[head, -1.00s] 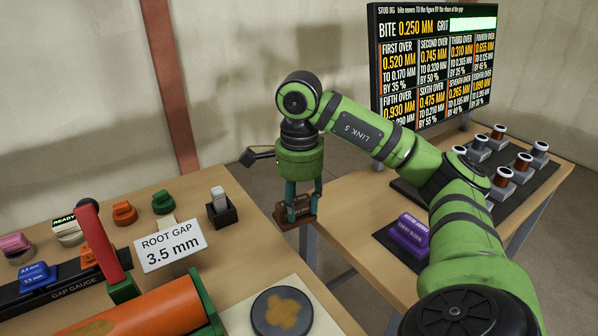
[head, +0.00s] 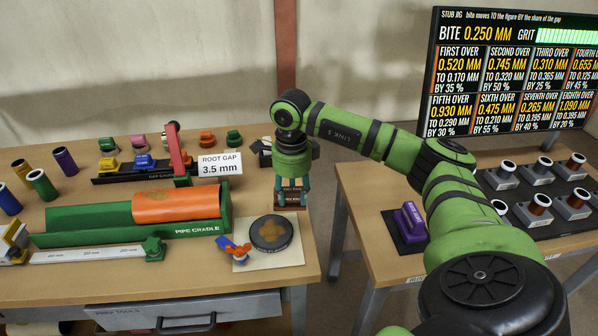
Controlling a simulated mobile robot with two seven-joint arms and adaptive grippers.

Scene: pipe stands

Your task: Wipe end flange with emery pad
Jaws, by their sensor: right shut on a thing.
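The end flange looks to be the dark round disc (head: 270,233) with a tan patch on its top face. It lies flat on a pale square mat (head: 291,258) at the right end of the left bench. My right gripper (head: 291,188) points down and is shut on a brown block (head: 291,202) with small lettering, which looks to be the emery pad. The block shows just behind the disc, apart from it; its height above the bench is hard to judge. My left gripper is not in view.
Left of the disc is an orange-and-blue item (head: 237,250), then the green pipe cradle (head: 110,236) with an orange pipe (head: 178,204). A root gap sign (head: 220,165) stands behind. The right bench holds a purple block (head: 411,218) and several stubs. A gap separates the benches.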

